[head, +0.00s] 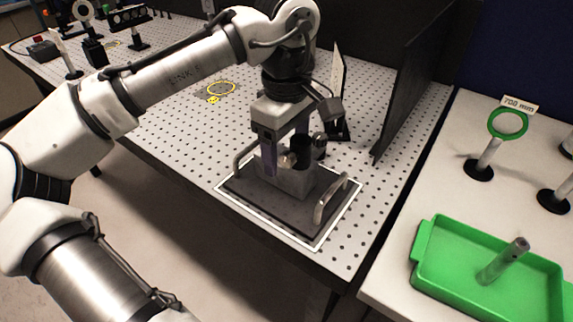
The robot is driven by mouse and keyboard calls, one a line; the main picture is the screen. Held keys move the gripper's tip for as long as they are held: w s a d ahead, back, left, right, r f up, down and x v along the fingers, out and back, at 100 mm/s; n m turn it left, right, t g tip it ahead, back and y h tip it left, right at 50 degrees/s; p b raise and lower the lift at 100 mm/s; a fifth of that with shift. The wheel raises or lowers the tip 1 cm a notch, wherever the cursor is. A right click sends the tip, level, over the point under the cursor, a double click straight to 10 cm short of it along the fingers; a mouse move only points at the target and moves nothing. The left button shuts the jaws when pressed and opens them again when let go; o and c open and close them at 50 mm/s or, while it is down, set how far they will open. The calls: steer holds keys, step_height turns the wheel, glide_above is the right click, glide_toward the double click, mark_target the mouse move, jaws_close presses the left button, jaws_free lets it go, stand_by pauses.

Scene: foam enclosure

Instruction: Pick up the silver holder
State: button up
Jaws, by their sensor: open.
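A silver cylindrical holder (503,262) stands tilted in the green tray (428,245) at the lower right. My gripper (287,152) is open, pointing down, well to the left of the tray. It is over a grey block with round knobs (290,180) on a dark base plate with two curved metal handles (331,199). The fingers hide part of the block. I cannot tell whether they touch it. Nothing shows between my gripper and the silver holder except open space above the tables.
The perforated table (190,125) carries a dark upright panel (405,85) and a yellow ring (221,88). On the white table, a green ring on a post (508,124) with a "700 mm" label stands behind the tray. More black-based posts (555,200) stand at the right edge.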

steer(key=shift+f, duration=0.95)
steer(key=shift+c, duration=0.3)
steer(key=shift+r, duration=0.1)
jaws_close()
